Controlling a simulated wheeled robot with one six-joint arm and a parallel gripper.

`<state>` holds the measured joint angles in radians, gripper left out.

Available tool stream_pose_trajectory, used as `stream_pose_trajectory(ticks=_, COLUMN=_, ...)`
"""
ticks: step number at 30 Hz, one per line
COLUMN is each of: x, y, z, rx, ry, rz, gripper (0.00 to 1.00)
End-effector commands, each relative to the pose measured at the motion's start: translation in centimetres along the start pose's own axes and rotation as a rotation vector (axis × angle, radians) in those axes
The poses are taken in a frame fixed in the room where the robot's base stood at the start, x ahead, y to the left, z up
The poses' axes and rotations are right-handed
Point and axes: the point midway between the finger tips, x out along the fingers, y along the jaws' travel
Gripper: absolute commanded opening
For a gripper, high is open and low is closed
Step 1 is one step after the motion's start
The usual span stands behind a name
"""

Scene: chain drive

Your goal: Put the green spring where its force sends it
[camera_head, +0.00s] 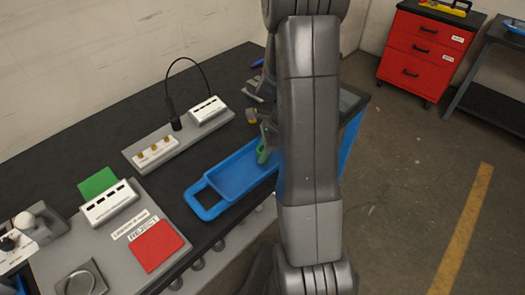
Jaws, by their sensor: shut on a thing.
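The green spring (263,153) shows as a small green piece above the blue tray, beside my forearm. My gripper (267,139) is shut on it, largely hidden behind my arm. The blue tray (208,203) has a loop handle at its left end, and its right part is hidden by my arm. A green pad (97,184) lies at the left behind a white display box (110,204). A red pad (157,246) lies in front, next to a label reading REJECT (143,228).
A grey fixture (140,150) with brass-coloured pegs and a second display box (208,110) stands behind the tray, with a black cabled probe (173,115). A grey knobbed device (38,220) stands far left. A red drawer cabinet (425,50) stands beyond open floor.

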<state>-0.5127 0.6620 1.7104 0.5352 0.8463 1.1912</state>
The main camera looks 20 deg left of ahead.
Motion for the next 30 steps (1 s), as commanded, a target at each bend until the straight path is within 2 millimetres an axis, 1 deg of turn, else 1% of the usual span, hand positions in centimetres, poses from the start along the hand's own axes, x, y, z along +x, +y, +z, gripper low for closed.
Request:
stream_pose_trajectory(ticks=6, x=0.3, y=0.0, z=-0.1, rx=0.000, ry=0.000, rz=0.000, gripper=0.05)
stream_pose_trajectory(ticks=7, x=0.3, y=0.0, z=-0.1, rx=0.000, ry=0.000, rz=0.000, gripper=0.29)
stream_pose_trajectory(ticks=10, x=0.2, y=0.0, z=-0.1, rx=0.000, ry=0.000, rz=0.000, gripper=0.49)
stream_pose_trajectory(ticks=18, x=0.2, y=0.0, z=-0.1, rx=0.000, ry=0.000, rz=0.000, gripper=0.49)
stream_pose_trajectory(ticks=22, x=-0.5, y=-0.1, z=0.1, rx=0.000, ry=-0.001, rz=-0.002, gripper=0.49)
stream_pose_trajectory(ticks=26, x=-2.4, y=-0.1, z=0.0, rx=0.000, ry=-0.001, rz=-0.005, gripper=0.49)
stream_pose_trajectory(ticks=30, x=-5.5, y=-0.1, z=0.0, rx=0.000, ry=-0.001, rz=-0.007, gripper=0.49)
